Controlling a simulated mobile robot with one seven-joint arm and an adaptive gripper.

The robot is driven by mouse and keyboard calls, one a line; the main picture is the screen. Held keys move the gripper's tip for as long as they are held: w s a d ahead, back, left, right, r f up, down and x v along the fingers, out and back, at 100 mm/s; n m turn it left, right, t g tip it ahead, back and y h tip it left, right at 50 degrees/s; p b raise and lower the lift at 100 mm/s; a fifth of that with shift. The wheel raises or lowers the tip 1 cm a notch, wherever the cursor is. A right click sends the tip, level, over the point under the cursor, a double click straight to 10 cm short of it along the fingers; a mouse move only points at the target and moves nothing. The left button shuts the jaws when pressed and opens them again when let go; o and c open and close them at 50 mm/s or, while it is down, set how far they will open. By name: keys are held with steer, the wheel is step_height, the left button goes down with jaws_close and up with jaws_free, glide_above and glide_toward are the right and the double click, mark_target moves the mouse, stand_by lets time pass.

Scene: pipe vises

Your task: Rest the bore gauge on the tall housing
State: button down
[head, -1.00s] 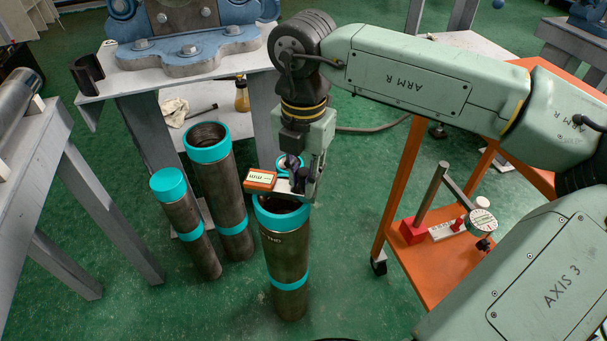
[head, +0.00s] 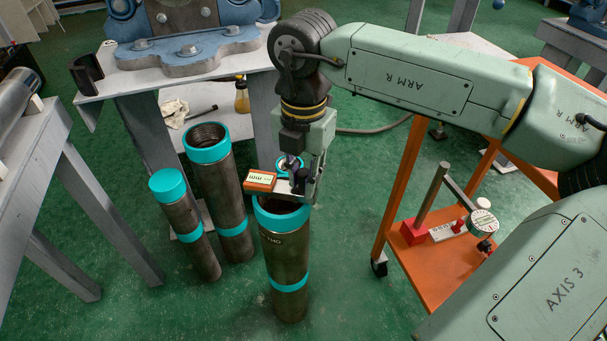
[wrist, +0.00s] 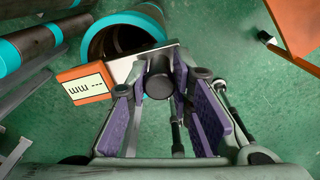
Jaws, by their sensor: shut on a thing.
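The bore gauge has an orange box with a display (head: 260,181), a pale plate and a dark upright grip (wrist: 159,76). My gripper (head: 296,186) is shut on that grip. The gauge is over the mouth of the front steel housing (head: 285,258), which stands upright with teal bands and an open top. In the wrist view the plate covers part of that housing's rim (wrist: 149,12), and the orange box (wrist: 84,84) sticks out to the left. I cannot tell whether the plate touches the rim. The gauge's underside is hidden.
Another open housing (head: 225,190) and a slimmer tube with a teal top (head: 183,218) stand to the left. An orange cart (head: 440,270) at right carries a dial stand (head: 432,198). A grey bench (head: 105,84) with a blue vise stands behind. Green floor is clear in front.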

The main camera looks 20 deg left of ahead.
steer(key=shift+f, duration=0.25)
steer(key=c, duration=1.3)
jaws_free()
steer(key=shift+c, duration=0.2)
steer(key=shift+r, duration=0.1)
steer(key=shift+r+p, duration=1.95)
steer(key=shift+r, duration=1.5)
